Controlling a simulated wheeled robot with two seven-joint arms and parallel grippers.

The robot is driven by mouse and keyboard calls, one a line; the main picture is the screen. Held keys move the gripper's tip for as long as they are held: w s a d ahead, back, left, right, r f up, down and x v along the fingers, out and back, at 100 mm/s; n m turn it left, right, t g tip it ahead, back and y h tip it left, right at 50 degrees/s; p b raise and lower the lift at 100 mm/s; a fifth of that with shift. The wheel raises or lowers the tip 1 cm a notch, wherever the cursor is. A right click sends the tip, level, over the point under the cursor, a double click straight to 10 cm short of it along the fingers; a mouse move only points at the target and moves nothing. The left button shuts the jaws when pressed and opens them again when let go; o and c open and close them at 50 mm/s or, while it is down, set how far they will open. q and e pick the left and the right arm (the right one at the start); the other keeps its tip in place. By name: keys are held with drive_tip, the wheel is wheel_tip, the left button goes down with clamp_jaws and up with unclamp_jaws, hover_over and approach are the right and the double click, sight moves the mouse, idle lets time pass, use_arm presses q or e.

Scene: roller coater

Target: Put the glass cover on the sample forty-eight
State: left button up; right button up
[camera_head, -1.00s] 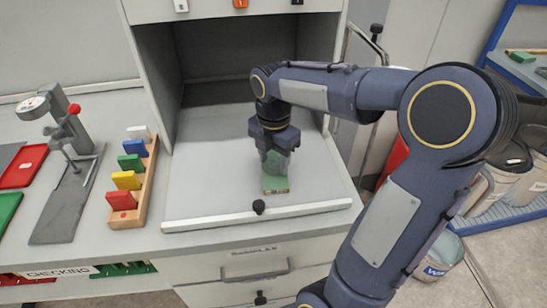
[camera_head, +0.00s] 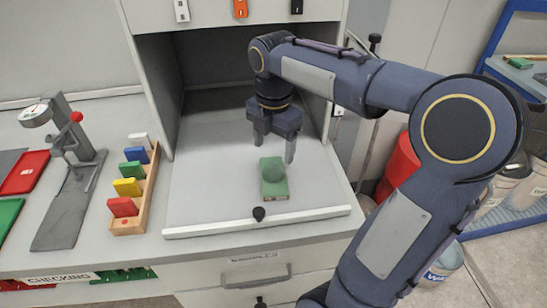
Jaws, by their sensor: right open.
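The sample is a green block (camera_head: 275,191) lying on the pale floor of the open cabinet, near its front. A rounded, see-through glass cover (camera_head: 273,171) shows on top of the block and looks greenish through the glass. My right gripper (camera_head: 274,159) is above and just behind the block, fingers pointing down and spread wide apart. It is open and holds nothing; the cover appears apart from the fingers. My left gripper is not in view.
A wooden rack (camera_head: 137,190) with coloured blocks stands to the left, beside a gauge stand (camera_head: 75,180) and red and green trays. The cabinet floor around the block is clear.

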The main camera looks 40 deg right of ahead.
sight(274, 163)
wheel_tip(274, 163, up, 5)
drive_tip(key=s+a+f+m+t+y, duration=0.2)
drive_tip(key=s+a+f+m, duration=0.3)
drive_tip(key=m, duration=0.6)
drive_tip(key=s+a+f+m+t+y, duration=0.1)
drive_tip(key=s+a+f+m+t, duration=0.2)
drive_tip(key=s+m, duration=0.6)
drive_tip(key=a+f+m, duration=0.2)
drive_tip(key=a, duration=0.1)
drive_tip(key=shift+s+a+f+t+y, duration=0.25)
drive_tip(key=shift+s+a+t+y, duration=0.05)
drive_tip(key=shift+s+y, duration=0.1)
